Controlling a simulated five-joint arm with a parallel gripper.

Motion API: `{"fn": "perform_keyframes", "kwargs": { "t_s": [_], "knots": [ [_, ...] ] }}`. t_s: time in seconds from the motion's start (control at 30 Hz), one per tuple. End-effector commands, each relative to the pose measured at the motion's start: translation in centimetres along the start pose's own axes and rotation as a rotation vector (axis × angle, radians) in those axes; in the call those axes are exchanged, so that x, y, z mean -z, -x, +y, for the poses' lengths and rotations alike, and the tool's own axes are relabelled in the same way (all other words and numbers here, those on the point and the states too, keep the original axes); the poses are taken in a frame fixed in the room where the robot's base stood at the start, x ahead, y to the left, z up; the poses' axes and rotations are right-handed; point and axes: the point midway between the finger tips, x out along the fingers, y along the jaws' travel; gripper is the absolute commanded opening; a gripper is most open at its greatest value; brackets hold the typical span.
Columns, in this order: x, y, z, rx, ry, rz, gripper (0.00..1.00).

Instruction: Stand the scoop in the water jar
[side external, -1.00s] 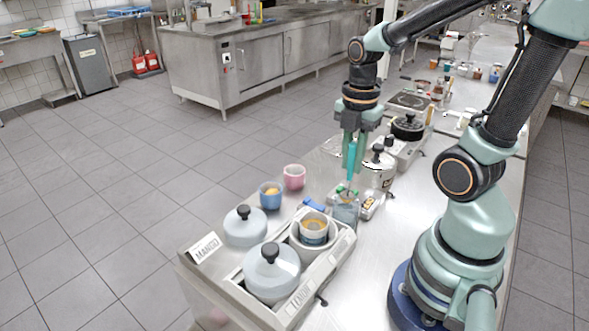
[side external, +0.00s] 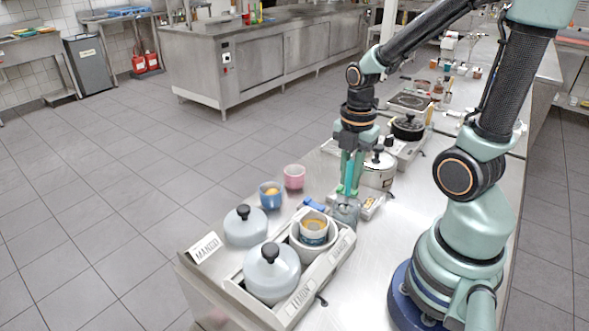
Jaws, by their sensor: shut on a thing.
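My gripper (side external: 348,188) points straight down and is shut on the scoop (side external: 350,172), whose upright teal handle shows between the fingers. The water jar (side external: 346,212) is a clear grey-blue vessel directly below my gripper, beside the tray's right end. The scoop's lower end is at or inside the jar's mouth; the fingers and the jar's wall hide exactly how deep.
Blue (side external: 270,197) and pink (side external: 294,177) cups stand behind. A lidded white pot (side external: 379,172) stands close right of my gripper.

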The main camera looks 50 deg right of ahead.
Motion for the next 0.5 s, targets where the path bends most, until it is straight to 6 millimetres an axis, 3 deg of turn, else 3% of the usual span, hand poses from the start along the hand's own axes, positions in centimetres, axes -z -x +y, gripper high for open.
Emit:
{"fn": "perform_keyframes", "kwargs": {
  "t_s": [0.03, 0.07, 0.1, 0.13, 0.5],
  "knots": [
    [0.0, 0.01, 0.0, 0.0, 0.0, 0.0, 0.0],
    [0.0, 0.01, 0.0, 0.0, 0.0, 0.0, 0.31],
    [0.0, 0.01, 0.0, 0.0, 0.0, 0.0, 0.46],
    [0.0, 0.02, 0.0, 0.0, 0.0, 0.0, 0.55],
    [-0.01, 0.3, 0.02, -0.001, 0.0, 0.0, 0.55]
  ]
}}
